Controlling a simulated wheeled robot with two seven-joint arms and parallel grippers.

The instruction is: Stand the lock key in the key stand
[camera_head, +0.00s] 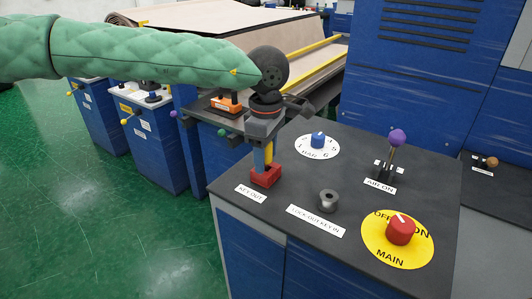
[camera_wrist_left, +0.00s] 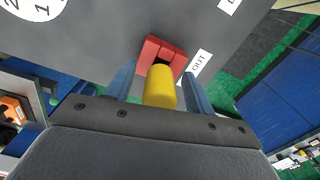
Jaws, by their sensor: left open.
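The lock key shows as a yellow handle (camera_head: 268,153), roughly upright above the red key stand (camera_head: 266,178) by the "KEY OUT" label. In the left wrist view the yellow key (camera_wrist_left: 160,88) lies between the two blue fingers, with the red stand (camera_wrist_left: 151,48) just beyond it. My left gripper (camera_head: 264,160) points down over the stand, its fingers open on either side of the key with small gaps. The key's lower end is hidden, so I cannot tell how deep it sits in the stand. My right gripper is not in view.
A grey lock cylinder (camera_head: 328,201) stands right of the key stand on the dark console top (camera_head: 300,240). A blue knob (camera_head: 318,140), a purple-tipped lever (camera_head: 396,138) and a red main switch (camera_head: 402,230) also rise from it. The console's left edge is close to the stand.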

